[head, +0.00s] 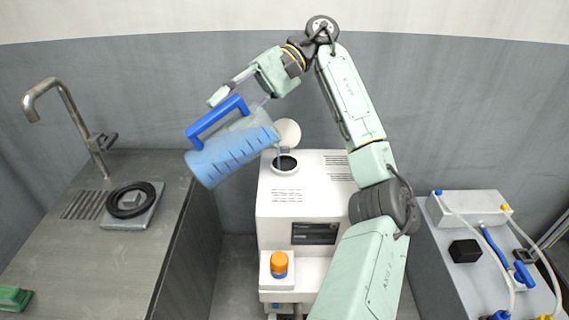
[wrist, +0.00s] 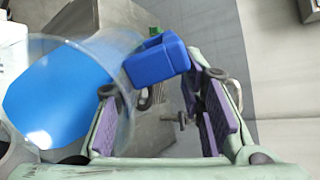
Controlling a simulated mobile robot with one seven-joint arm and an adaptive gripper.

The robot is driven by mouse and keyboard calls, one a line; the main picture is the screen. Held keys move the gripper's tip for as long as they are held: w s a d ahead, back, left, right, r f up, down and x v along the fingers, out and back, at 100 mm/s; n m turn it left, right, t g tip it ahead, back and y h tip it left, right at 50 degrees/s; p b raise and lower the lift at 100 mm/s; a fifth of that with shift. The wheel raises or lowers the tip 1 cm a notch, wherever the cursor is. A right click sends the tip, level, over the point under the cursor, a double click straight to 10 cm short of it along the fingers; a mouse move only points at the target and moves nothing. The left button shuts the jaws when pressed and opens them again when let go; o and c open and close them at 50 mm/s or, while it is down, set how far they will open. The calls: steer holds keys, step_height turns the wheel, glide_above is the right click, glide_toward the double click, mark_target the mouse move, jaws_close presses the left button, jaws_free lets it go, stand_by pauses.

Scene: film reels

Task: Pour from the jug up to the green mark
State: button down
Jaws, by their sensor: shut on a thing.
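The jug (head: 232,153) is clear, with a blue handle (head: 215,117), dark level lines and blue liquid inside. It is tilted far over to the right, its mouth beside and above the round dark opening (head: 286,163) of the white machine (head: 300,205). A faint thin stream seems to run from the mouth to the opening. My gripper (head: 238,96) is shut on the handle. In the wrist view the handle (wrist: 158,62) is between the purple-padded fingers, and the blue liquid (wrist: 65,95) lies at the left. I cannot make out a green mark.
A round lid (head: 288,132) stands open behind the opening. An orange-capped container (head: 279,264) sits on the machine's front. At left is a counter (head: 110,255) with a tap (head: 68,100) and a black ring (head: 130,200). At right is a bench with tubes and a black block (head: 465,250).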

steer(key=shift+w+d+f+y, duration=0.15)
steer(key=shift+d+f+y, duration=0.05)
steer(key=shift+d+y, duration=0.1)
steer(key=shift+a+r, duration=0.1)
stand_by(2.7)
steer(key=shift+s+a+r+h+b, duration=0.25)
steer(key=shift+a+r+h+b, duration=0.1)
steer(key=shift+h, duration=0.25)
steer(key=shift+s+a+r+t+h+p, duration=0.4)
steer(key=shift+a+r+t+h+p, duration=0.1)
steer(key=shift+a+t+h+p, duration=0.25)
steer(key=shift+d, duration=0.1)
steer(key=shift+r, duration=0.1)
steer(key=shift+r+p, duration=1.4)
steer(key=shift+f+h, duration=0.15)
steer(key=shift+h, duration=0.1)
